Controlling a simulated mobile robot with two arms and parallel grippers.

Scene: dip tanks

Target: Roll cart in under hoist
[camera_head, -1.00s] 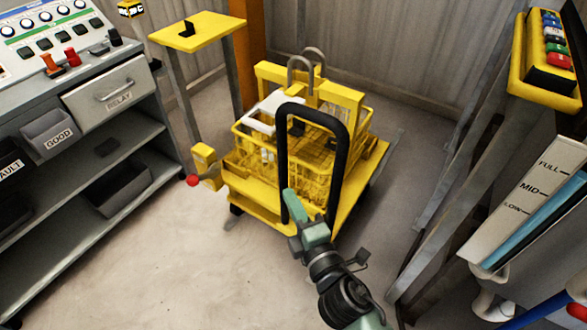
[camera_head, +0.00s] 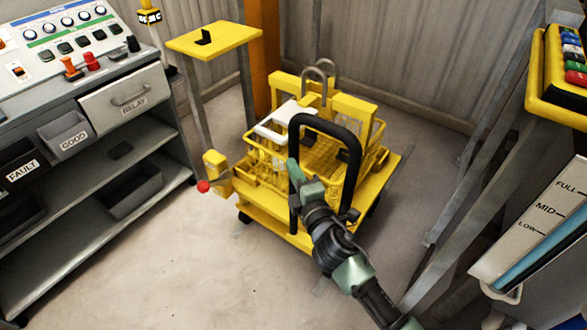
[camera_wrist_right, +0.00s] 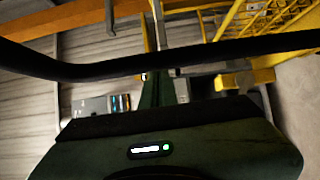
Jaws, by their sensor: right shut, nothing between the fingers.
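The yellow cart (camera_head: 275,220) stands on the floor in the middle of the head view, with a black loop handle (camera_head: 352,150) at its near side. A yellow basket (camera_head: 262,170) with grey hooks (camera_head: 322,70) above it rides on the cart. My right gripper (camera_head: 293,168) is shut and empty, overlapping the handle's left post; whether it touches is unclear. In the right wrist view the handle bar (camera_wrist_right: 90,70) crosses in front of the narrow green fingers (camera_wrist_right: 163,88). My left gripper is out of view. No hoist can be made out for certain.
A grey console with shelves (camera_head: 100,190) stands at left. A yellow-topped stand (camera_head: 215,40) and an orange post (camera_head: 263,55) are behind the cart. A grey frame (camera_head: 490,200) and a level gauge (camera_head: 540,210) stand at right. The floor at front left is clear.

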